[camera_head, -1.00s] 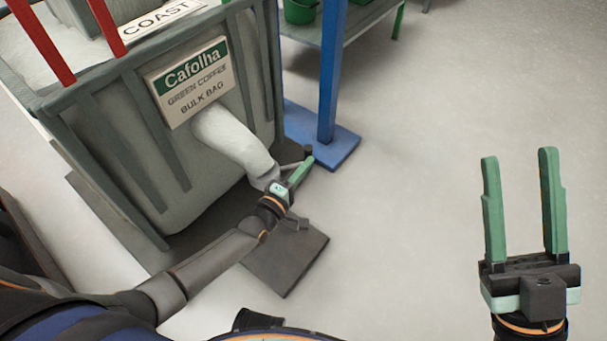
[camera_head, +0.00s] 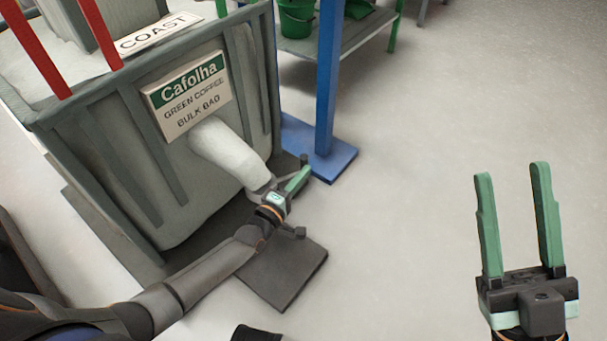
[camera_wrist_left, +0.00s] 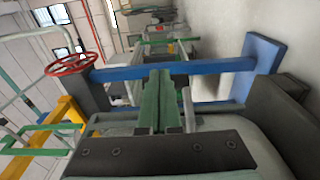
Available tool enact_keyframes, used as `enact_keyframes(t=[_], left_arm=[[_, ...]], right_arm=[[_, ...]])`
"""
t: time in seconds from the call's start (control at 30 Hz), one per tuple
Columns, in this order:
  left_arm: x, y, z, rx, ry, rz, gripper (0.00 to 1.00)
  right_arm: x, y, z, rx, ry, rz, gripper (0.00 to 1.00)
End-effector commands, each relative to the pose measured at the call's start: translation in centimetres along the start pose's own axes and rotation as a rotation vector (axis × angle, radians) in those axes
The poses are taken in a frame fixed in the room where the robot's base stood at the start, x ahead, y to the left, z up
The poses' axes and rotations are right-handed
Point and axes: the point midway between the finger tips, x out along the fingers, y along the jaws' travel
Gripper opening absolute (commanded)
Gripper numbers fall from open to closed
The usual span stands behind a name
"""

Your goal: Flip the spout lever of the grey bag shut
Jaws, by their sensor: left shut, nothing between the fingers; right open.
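The grey bag (camera_head: 105,165) hangs at the left with a Cafolha sign on its front. Its pale spout (camera_head: 232,152) slopes down to the right. A thin grey lever with a dark knob (camera_head: 304,159) shows at the spout's lower end. My left gripper (camera_head: 303,173) is shut and empty, its green fingers close beside the lever; I cannot tell if they touch. In the left wrist view the shut fingers (camera_wrist_left: 158,78) have a thin grey bar (camera_wrist_left: 188,110) just to their right. My right gripper (camera_head: 511,172) is open and empty, far from the bag.
A blue post (camera_head: 327,80) on a blue foot stands just beyond the left gripper. A dark plate (camera_head: 288,278) lies on the floor under the spout. A shelf with green buckets (camera_head: 297,18) is behind. The floor between the grippers is clear.

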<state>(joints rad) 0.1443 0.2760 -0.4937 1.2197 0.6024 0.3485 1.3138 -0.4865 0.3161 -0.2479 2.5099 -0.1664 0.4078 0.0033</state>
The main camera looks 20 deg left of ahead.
Motion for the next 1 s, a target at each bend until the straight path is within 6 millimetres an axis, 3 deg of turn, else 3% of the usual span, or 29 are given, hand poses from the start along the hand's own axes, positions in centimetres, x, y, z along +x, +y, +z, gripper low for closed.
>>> enact_keyframes(t=[0.4, 0.6, 1.0], left_arm=[[-8.2, 0.1, 0.0, 0.000, -0.001, -0.006, 0.00], [-11.2, 0.0, 0.1, 0.000, -0.002, -0.005, 0.00], [-12.3, -0.1, 0.1, 0.000, -0.002, -0.003, 0.00]], right_arm=[[2.1, 1.2, -2.3, -0.044, 0.017, 0.011, 0.50], [2.5, 1.6, -2.6, -0.064, 0.014, 0.012, 0.50], [2.4, 1.6, -2.6, -0.066, 0.012, 0.010, 0.50]])
